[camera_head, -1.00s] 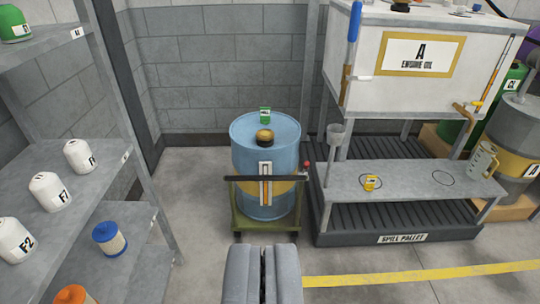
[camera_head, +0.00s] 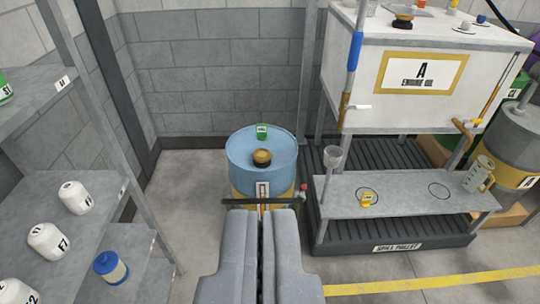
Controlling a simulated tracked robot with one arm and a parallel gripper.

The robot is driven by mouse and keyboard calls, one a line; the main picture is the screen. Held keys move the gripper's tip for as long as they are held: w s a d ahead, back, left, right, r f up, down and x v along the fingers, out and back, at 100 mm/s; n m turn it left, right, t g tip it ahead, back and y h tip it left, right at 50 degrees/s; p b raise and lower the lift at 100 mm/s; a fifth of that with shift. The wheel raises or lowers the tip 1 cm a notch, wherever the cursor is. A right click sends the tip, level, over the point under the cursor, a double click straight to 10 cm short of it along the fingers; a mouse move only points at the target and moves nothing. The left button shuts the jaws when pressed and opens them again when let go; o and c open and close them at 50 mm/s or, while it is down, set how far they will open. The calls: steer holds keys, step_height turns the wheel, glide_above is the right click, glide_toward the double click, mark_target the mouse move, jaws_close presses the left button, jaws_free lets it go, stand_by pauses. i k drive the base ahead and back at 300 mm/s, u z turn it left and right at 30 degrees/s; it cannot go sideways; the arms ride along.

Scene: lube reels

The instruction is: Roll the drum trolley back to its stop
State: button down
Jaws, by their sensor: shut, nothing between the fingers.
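The drum trolley carries a blue drum (camera_head: 262,152) with a yellow band, upright on the floor in front of the grey block wall. A brass-coloured cap (camera_head: 262,157) and a small green tagged item (camera_head: 262,131) are on the drum's top. The trolley's dark handle bar (camera_head: 284,201) crosses the near side of the drum, with a red knob (camera_head: 303,187) at its right end. My gripper (camera_head: 264,212) is shut and empty; in the picture its tips overlap the lower front of the drum by the bar. I cannot tell whether they touch. The trolley's base is hidden behind my gripper.
A grey shelf (camera_head: 92,222) with white and blue bottles stands at left. Floor shows between shelf and drum.

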mark_target(269, 186)
steer(key=i, duration=1.75)
